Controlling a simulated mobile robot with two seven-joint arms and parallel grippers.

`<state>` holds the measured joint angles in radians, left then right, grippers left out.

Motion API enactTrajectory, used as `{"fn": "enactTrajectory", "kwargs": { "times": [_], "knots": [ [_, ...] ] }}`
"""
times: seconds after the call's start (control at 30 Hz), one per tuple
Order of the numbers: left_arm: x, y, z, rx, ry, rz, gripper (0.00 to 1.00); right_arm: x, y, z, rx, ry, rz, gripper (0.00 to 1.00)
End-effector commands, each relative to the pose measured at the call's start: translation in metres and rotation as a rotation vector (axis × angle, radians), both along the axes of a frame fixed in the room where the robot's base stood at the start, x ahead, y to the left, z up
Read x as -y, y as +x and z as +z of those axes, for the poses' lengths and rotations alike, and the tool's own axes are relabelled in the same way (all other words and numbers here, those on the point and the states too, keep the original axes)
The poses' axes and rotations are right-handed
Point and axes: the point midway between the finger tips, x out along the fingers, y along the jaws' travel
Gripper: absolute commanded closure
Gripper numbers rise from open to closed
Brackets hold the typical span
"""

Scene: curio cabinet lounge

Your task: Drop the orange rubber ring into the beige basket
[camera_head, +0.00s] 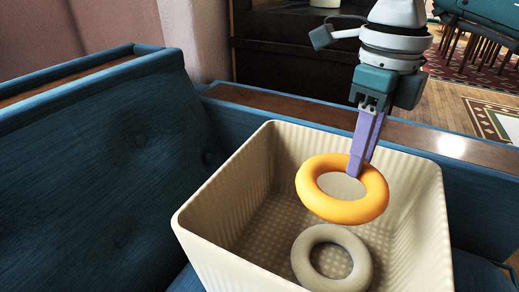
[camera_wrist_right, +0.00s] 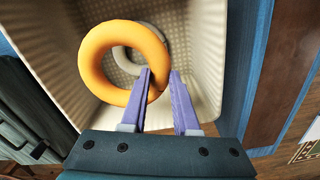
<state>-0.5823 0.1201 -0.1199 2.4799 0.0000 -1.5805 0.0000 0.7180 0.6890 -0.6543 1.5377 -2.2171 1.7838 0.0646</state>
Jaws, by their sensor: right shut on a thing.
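The orange rubber ring (camera_head: 312,200) hangs tilted in my right gripper (camera_head: 359,172), over the open top of the beige basket (camera_head: 207,208). The purple fingers are shut on the ring's far edge. In the right wrist view, the ring (camera_wrist_right: 97,60) has its edge between the two fingertips (camera_wrist_right: 160,82), above the basket's (camera_wrist_right: 205,60) inside. The ring appears apart from the basket floor. My left gripper is not in view.
A grey ring (camera_head: 303,258) lies inside the basket, partly below the orange one. The basket stands on a blue upholstered seat (camera_head: 110,150) with a wooden-topped edge (camera_head: 440,143) behind it. A dark cabinet (camera_head: 285,50) stands farther back.

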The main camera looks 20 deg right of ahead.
Motion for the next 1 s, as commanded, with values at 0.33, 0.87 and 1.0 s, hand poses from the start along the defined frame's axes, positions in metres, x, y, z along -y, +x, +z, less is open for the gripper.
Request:
{"fn": "enactTrajectory", "kwargs": {
  "times": [0.33, 0.87, 1.0],
  "knots": [
    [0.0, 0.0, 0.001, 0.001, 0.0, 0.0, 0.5, 0.0, 0.0, 0.001, 0.001, 0.0, 0.0, 0.47],
    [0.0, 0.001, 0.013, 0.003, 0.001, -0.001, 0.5, 0.0, 0.001, 0.024, 0.003, -0.002, 0.001, 0.36],
    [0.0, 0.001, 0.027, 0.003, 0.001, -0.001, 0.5, 0.001, 0.001, 0.055, 0.004, -0.002, 0.0, 0.36]
  ]
}}
